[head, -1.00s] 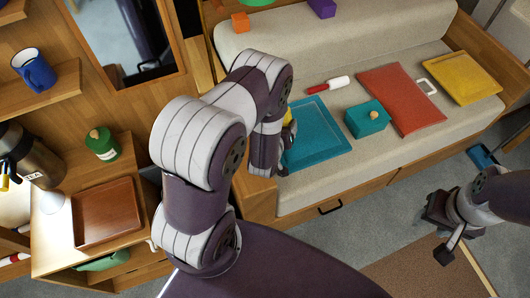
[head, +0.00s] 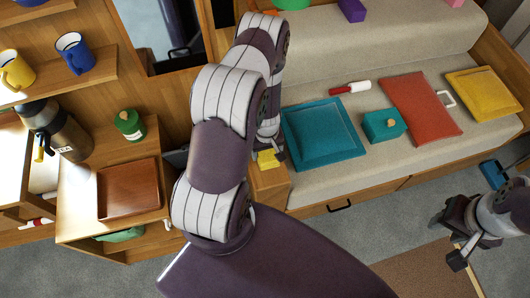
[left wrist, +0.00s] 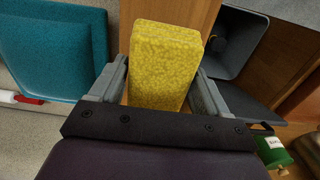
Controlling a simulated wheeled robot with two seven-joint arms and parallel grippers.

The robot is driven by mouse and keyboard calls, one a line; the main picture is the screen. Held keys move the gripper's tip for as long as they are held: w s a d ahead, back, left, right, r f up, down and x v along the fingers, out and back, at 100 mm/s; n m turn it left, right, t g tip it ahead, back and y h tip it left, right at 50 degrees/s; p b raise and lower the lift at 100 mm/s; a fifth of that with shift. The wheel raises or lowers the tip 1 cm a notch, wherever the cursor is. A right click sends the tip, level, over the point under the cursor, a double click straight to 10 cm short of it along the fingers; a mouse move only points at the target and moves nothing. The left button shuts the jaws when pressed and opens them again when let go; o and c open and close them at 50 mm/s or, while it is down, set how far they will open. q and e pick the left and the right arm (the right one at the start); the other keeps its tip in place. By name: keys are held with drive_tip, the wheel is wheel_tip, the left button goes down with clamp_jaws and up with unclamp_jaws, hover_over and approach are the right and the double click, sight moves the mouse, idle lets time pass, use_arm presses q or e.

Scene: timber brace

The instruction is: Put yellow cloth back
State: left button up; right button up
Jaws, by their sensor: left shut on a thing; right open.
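The yellow cloth (left wrist: 165,62) is a thick, speckled yellow block between the two fingers of my left gripper (left wrist: 156,95) in the left wrist view. In the head view the cloth (head: 267,159) shows just past my left arm, over the wooden end of the bench (head: 269,184). My left gripper is shut on it, and my arm hides most of the gripper in the head view. I cannot tell how high the cloth is above the wood. My right gripper (head: 458,238) is open and empty over the floor at the lower right.
A dark grey open bin (left wrist: 236,42) stands beside the wooden end. A teal cushion (head: 323,135), teal box (head: 384,126), red board (head: 421,107) and yellow cushion (head: 483,94) lie on the bench. A brown tray (head: 128,189), green canister (head: 129,124) and flask (head: 58,131) are at left.

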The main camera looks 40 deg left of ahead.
sight(265, 156)
use_arm(q)
drive_tip(key=shift+w+a+f, duration=0.1)
drive_tip(key=shift+a+f, duration=0.15)
drive_tip(key=shift+a, duration=0.05)
wheel_tip(265, 156, down, 4)
drive_tip(key=shift+f, duration=0.1)
drive_tip(key=o, duration=1)
